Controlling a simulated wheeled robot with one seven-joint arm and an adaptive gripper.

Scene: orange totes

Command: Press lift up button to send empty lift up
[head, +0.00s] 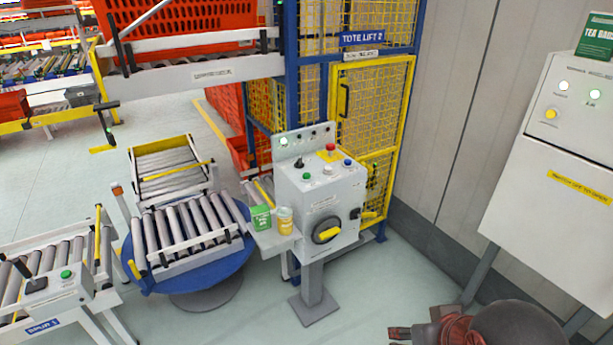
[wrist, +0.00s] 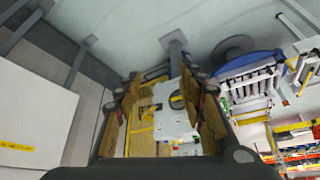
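The grey control box (head: 320,205) stands on a post in front of the caged tote lift (head: 375,100), under a sign reading TOTE LIFT 2. Its sloped top has a green button (head: 306,177), a white button (head: 327,170), a blue button (head: 347,162), a red mushroom button (head: 331,148) on yellow and a black lever. The button labels are too small to read. My gripper (head: 399,333) is low at the bottom right, apart from the box. In the wrist view my gripper (wrist: 162,105) has its fingers spread, with the control box (wrist: 175,122) beyond, between them.
A side shelf on the box holds a green carton (head: 261,217) and a yellow-labelled jar (head: 285,221). A blue roller turntable (head: 190,235) and conveyors lie left. A white cabinet (head: 555,170) stands right. Orange totes (head: 190,15) sit upper left. Floor before the box is clear.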

